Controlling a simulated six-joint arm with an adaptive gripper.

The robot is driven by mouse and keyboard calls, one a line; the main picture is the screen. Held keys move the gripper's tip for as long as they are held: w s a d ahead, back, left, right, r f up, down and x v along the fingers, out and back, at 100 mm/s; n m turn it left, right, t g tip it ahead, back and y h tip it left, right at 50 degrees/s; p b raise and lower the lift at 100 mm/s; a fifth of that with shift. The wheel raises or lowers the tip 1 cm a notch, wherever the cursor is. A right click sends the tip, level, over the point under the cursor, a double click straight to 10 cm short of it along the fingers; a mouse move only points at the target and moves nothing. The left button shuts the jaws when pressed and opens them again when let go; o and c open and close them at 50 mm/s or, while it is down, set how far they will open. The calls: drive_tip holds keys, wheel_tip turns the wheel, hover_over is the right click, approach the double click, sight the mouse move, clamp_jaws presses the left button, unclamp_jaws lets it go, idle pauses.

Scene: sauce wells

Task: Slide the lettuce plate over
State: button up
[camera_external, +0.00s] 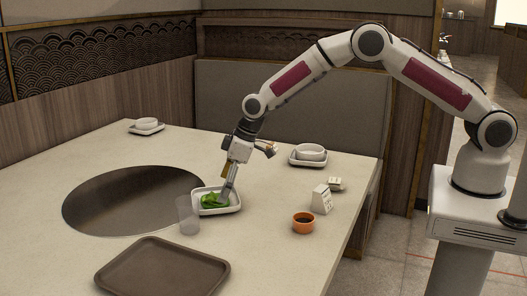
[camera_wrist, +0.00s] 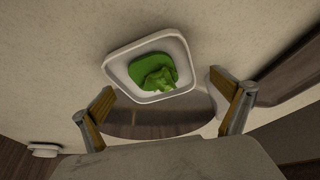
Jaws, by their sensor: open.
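The lettuce plate (camera_external: 236,208) is a small white square dish with green lettuce (camera_external: 212,201) in it. It stands on the table beside the dark round plate set in the tabletop. In the wrist view the lettuce plate (camera_wrist: 118,66) is in the upper middle, with the lettuce (camera_wrist: 155,75) inside. My gripper (camera_external: 224,197) is over the dish in the external view, its tip close to the lettuce. In the wrist view my gripper (camera_wrist: 172,101) has its two fingers wide apart, with nothing between them. I cannot tell whether a finger touches the dish.
A clear cup (camera_external: 188,214) stands at the dish's front left. A brown tray (camera_external: 165,271) lies at the front. An orange sauce cup (camera_external: 303,222) and a white holder (camera_external: 321,199) stand to the right. White bowls (camera_external: 310,153) (camera_external: 146,125) are farther back. The dark round plate (camera_external: 125,205) lies left.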

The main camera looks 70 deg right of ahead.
drive_tip(key=v, duration=0.8)
drive_tip(key=shift+r, duration=0.2)
drive_tip(key=shift+s, duration=0.15)
idle(0.4)
drive_tip(key=s+d+f+m+g, duration=0.1)
drive_tip(key=s+f+g, duration=0.1)
drive_tip(key=s+f, duration=0.15)
drive_tip(key=s+d+r+m+t, duration=0.1)
drive_tip(key=s+d+r, duration=0.4)
drive_tip(key=s, duration=0.8)
drive_tip(key=s+d+r+m+t+h, duration=0.1)
drive_tip(key=s+d+r, duration=0.4)
drive_tip(key=s+r, duration=0.6)
drive_tip(key=s+d+r+m+t+h, duration=0.1)
drive_tip(key=s+d+r, duration=0.5)
drive_tip(key=s, duration=1.1)
drive_tip(key=shift+s+r+m+t, duration=0.3)
drive_tip(key=shift+r+m, duration=0.4)
drive_tip(key=shift+r, duration=0.7)
